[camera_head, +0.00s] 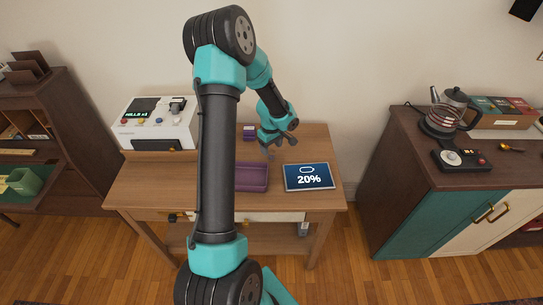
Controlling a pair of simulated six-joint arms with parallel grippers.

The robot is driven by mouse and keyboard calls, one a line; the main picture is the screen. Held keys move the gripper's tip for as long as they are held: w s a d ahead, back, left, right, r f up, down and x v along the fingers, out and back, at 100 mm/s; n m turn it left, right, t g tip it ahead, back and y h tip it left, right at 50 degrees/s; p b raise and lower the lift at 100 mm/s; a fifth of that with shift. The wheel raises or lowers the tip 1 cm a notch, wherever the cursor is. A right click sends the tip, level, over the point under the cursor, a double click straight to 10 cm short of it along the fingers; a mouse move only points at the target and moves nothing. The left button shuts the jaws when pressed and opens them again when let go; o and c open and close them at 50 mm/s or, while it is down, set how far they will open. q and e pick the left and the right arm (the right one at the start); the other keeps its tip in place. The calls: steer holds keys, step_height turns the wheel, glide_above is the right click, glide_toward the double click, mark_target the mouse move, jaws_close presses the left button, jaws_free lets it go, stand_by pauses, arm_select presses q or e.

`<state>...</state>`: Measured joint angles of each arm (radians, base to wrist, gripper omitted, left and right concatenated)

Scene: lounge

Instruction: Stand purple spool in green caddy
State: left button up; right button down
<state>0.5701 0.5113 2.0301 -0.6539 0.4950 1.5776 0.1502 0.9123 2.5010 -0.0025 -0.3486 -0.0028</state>
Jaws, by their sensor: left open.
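My left gripper (279,146) is open above the back of the wooden table, with nothing visible between its fingers. A small purple object (249,131) stands at the back of the table, just left of the gripper; it is too small to tell whether it is the spool. No other spool can be made out, and my left arm hides part of the table. A pale green container (25,181), possibly the green caddy, sits in the shelf unit at far left, away from the gripper. My right gripper is out of view.
The wooden table (150,190) holds a white machine (158,143), a purple tray (253,178) partly behind my arm, and a tablet showing 20% (309,177). At right, a dark cabinet (392,150) carries a glass pot (447,112) and a scale-like device (462,160).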

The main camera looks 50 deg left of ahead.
mark_target(271, 152)
arm_select(q)
steer(key=shift+f, duration=2.4)
steer(key=shift+c, duration=0.3)
steer(key=c, duration=1)
steer(key=shift+r, duration=0.1)
step_height(271, 152, up, 10)
steer(key=shift+w, duration=0.1)
